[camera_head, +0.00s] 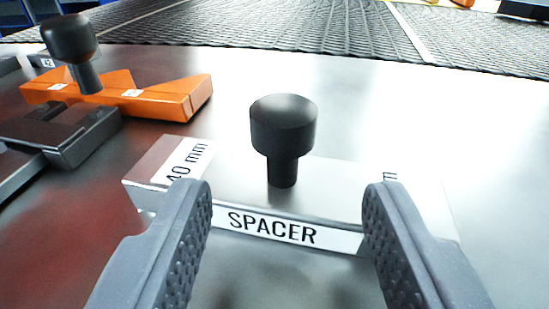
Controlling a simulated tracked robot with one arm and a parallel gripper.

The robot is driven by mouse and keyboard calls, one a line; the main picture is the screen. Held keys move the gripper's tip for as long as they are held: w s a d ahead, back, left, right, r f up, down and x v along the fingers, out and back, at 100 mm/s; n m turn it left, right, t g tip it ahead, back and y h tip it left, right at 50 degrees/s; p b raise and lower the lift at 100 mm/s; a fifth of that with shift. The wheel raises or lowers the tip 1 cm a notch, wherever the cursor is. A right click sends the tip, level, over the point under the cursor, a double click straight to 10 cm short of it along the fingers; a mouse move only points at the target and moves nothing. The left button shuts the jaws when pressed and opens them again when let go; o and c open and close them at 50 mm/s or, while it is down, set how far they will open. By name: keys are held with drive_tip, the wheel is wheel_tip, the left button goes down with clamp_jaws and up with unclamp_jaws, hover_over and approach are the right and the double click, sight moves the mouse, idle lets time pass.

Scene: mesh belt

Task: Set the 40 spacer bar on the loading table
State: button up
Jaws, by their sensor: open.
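The 40 mm spacer bar (240,185) is a shiny metal block with a black knob (284,135) standing upright on its top. White labels on it read "SPACER" and "40 mm". It lies on a smooth grey metal table (350,90). My gripper (288,205) is open, with its two ridged grey fingers low in the picture, in front of the knob to its left and right. The fingers cover parts of the bar's front edge. No contact with the knob shows.
An orange block (170,98) with a black knob sits at the upper left, beside a dark grey fixture (75,135). A dark mesh belt (270,28) runs across the back. The table to the right of the bar is clear.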

sight(282, 164)
drive_tip(key=shift+w+f+b, duration=0.15)
drive_tip(key=shift+w+b, duration=0.05)
drive_tip(key=shift+w, duration=0.8)
drive_tip(key=shift+w+f+b, duration=0.15)
drive_tip(key=shift+w+b, duration=0.05)
drive_tip(key=shift+w, duration=0.75)
clamp_jaws()
drive_tip(key=shift+r+p, duration=0.7)
drive_tip(key=shift+r, duration=1.05)
drive_tip(key=s+a+b, duration=0.1)
drive_tip(key=s+a, duration=0.1)
drive_tip(key=s, duration=0.5)
drive_tip(key=s+a+r+b, duration=0.1)
drive_tip(key=s+a, duration=0.1)
drive_tip(key=s, duration=0.6)
drive_tip(key=shift+s+a+r, duration=0.15)
drive_tip(key=shift+a+r, duration=0.1)
drive_tip(key=shift+a, duration=0.05)
